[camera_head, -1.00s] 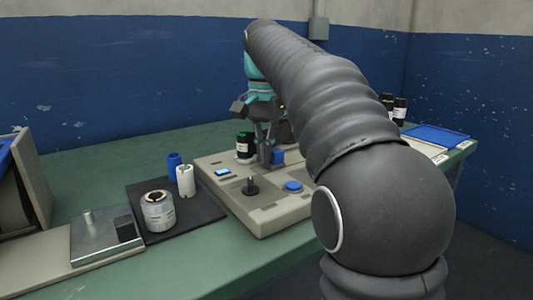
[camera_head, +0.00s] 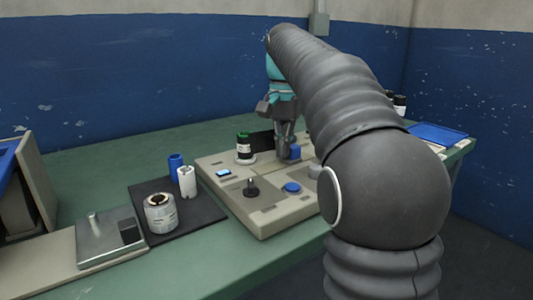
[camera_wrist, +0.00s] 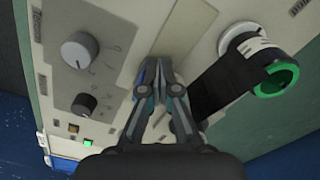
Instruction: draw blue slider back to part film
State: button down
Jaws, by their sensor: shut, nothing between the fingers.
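The blue slider (camera_head: 295,152) is a small block on the beige machine panel (camera_head: 240,207) in the head view. The dark film (camera_wrist: 222,88) runs from a roll with a green core (camera_wrist: 275,76) towards my fingers. The roll (camera_head: 244,147) stands upright left of my gripper in the head view.
A dark mat (camera_head: 203,213) at left bears a jar (camera_head: 160,212) and two small cylinders. A blue tray (camera_head: 437,134) lies at right. My arm hides the panel's right end.

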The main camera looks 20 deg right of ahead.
aim_at(295, 145)
jog(key=shift+w+d+p, duration=0.25)
jog(key=shift+d+p, duration=0.05)
jog(key=shift+d, duration=0.55)
jog(key=shift+w+d+p, duration=0.25)
jog(key=shift+d, duration=0.55)
jog(key=shift+s+a, duration=0.2)
jog(key=shift+a, duration=0.45)
jog(key=shift+r, duration=4)
